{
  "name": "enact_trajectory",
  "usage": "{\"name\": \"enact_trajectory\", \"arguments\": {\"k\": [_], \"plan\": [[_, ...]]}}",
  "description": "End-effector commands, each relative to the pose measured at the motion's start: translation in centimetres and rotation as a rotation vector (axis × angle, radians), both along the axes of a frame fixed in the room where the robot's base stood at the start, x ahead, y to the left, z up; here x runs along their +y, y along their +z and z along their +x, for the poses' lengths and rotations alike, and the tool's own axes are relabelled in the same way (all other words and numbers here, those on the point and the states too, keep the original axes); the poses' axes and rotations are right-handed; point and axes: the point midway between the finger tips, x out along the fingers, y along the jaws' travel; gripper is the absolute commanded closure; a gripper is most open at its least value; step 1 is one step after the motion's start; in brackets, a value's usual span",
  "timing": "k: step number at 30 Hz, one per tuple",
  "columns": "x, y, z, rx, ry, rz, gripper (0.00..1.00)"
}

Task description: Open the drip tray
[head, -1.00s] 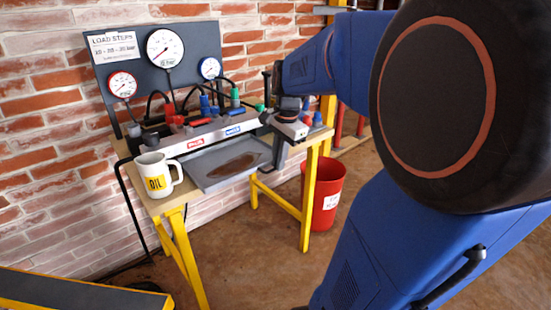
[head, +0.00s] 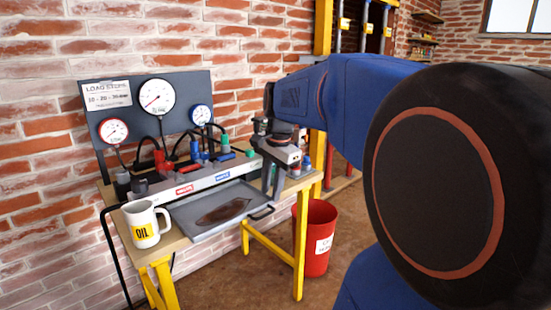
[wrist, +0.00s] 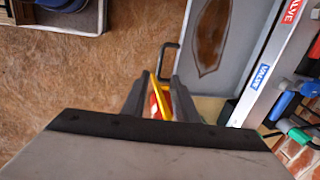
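The drip tray (head: 190,229) is a shallow grey pan with a dark oily patch in it, sticking out below the valve block at the bench front. Its dark bar handle (head: 262,213) is at the right end of the tray in the head view. In the wrist view the tray (wrist: 238,45) is at top right, with the handle (wrist: 165,62) on its left edge. My gripper (head: 272,192) points down by the tray's right end, close to the handle. In the wrist view its two fingers (wrist: 160,100) are apart with nothing held between them; the handle appears beyond them.
A white OIL mug (head: 144,226) stands on the bench left of the tray. The valve block (head: 190,188) with red, blue and green valves runs behind it. A red bin (head: 315,245) stands on the floor at right. A gauge panel (head: 150,110) rises behind.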

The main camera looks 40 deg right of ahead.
Motion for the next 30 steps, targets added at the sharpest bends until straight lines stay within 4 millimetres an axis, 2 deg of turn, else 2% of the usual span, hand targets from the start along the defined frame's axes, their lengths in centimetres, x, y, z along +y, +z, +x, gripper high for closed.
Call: {"name": "enact_trajectory", "arguments": {"k": [1, 9, 15, 21, 30], "plan": [[-0.1, 1.1, -0.1, -0.003, 0.0, -0.002, 0.74], [-0.2, 6.3, -1.1, -0.003, -0.001, -0.002, 0.74], [-0.2, 9.2, -1.6, -0.002, -0.001, -0.002, 0.74], [-0.2, 10.5, -1.9, -0.001, 0.0, -0.001, 0.74], [-0.1, 10.6, -1.9, -0.001, -0.001, -0.001, 0.74]]}}
